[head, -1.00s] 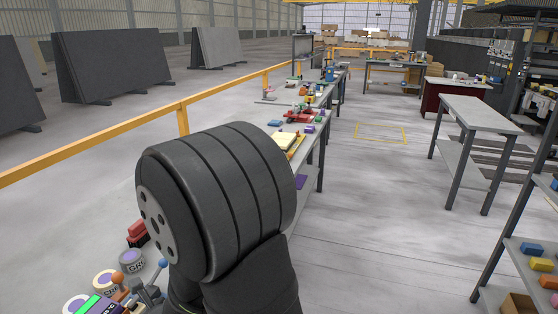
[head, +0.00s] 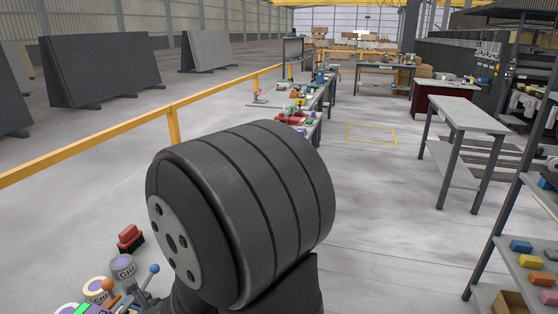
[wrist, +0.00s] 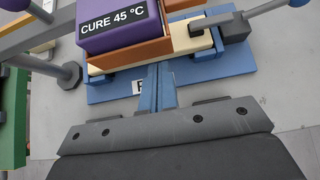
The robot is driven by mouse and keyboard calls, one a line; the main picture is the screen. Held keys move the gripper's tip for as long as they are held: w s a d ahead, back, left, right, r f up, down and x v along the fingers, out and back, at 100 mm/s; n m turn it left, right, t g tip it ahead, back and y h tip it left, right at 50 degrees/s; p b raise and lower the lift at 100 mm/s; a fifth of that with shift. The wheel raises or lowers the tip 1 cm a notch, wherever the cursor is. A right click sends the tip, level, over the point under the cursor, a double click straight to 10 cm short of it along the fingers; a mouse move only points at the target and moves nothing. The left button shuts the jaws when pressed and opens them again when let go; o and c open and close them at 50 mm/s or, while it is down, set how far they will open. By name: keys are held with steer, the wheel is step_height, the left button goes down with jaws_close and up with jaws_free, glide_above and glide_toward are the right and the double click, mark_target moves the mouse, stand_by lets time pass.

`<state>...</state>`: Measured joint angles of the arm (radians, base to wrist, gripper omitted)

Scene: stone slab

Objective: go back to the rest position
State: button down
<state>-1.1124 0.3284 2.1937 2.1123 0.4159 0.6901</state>
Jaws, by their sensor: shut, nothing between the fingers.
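My gripper (wrist: 161,85) shows in the wrist view as two narrow blue fingers pressed together, with nothing between them. The fingers point towards a blue base plate (wrist: 215,66) that carries stacked blocks. A purple block (wrist: 117,22) marked "CURE 45 °C" sits on an orange block (wrist: 130,55) there. I cannot tell whether the fingertips touch the plate. In the head view my dark, thick arm link fills the lower middle, and my gripper is out of sight.
A green object (wrist: 12,115) and a grey post (wrist: 69,74) stand at left in the wrist view. In the head view, a red block (head: 130,238) and a grey can (head: 122,267) lie at lower left. A yellow rail (head: 173,126) runs behind.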

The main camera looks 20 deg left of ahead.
steer(key=v, duration=0.8)
steer(key=x, duration=0.9)
steer(key=shift+a+f, duration=0.2)
steer(key=shift+f, duration=0.05)
steer(key=f, duration=0.5)
steer(key=shift+a, duration=0.35)
steer(key=v, duration=0.8)
steer(key=shift+r, duration=0.2)
steer(key=shift+s+d+r+n, duration=0.1)
steer(key=shift+d+r+n, duration=0.3)
steer(key=shift+r, duration=0.4)
